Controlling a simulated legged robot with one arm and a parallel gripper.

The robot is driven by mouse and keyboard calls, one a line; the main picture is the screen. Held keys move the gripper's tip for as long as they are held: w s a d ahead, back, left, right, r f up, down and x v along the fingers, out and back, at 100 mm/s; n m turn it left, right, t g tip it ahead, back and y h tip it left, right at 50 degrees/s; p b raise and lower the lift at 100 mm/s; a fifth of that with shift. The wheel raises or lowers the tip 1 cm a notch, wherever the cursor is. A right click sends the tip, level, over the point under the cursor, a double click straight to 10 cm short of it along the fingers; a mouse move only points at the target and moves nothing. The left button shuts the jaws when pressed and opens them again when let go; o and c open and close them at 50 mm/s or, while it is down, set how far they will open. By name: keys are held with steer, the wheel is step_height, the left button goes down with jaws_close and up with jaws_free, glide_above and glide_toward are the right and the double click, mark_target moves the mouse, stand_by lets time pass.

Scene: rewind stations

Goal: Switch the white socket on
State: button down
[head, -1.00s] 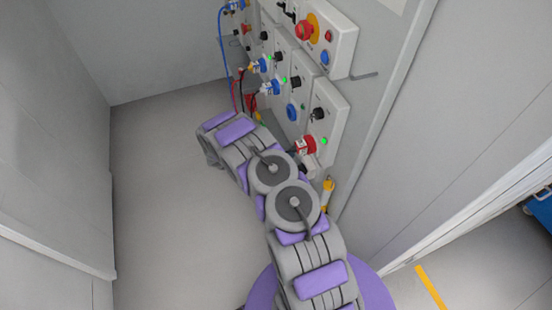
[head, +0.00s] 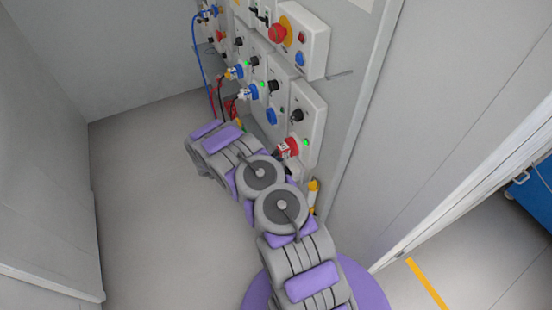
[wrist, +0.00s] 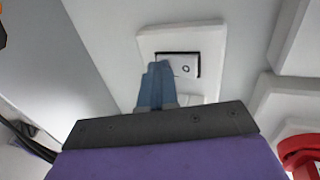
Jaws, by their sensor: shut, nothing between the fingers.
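In the wrist view, the white socket (wrist: 209,38) is a white plate on the grey wall with a dark-edged rectangular panel (wrist: 186,69) that bears a small round mark. My gripper (wrist: 158,68) is in front of it, with its blue-grey fingers together and empty. The fingertips overlap the left part of the panel in the picture; I cannot tell whether they touch it. The fingers hide the panel's left side and part of the plate's lower left. In the head view my arm hides the gripper and I cannot make out this white socket.
In the head view, grey control boxes (head: 309,120) with knobs, green lights and blue and red plugs (head: 287,149) cover the wall. A red emergency button (head: 278,33) is higher up. Cables hang at the left. A red ring-shaped part (wrist: 298,150) is at the wrist view's lower right. Floor at left is clear.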

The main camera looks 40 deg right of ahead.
steer(key=shift+r, duration=0.15)
steer(key=shift+r+p, duration=0.4)
steer(key=shift+r, duration=0.3)
steer(key=shift+a, duration=0.15)
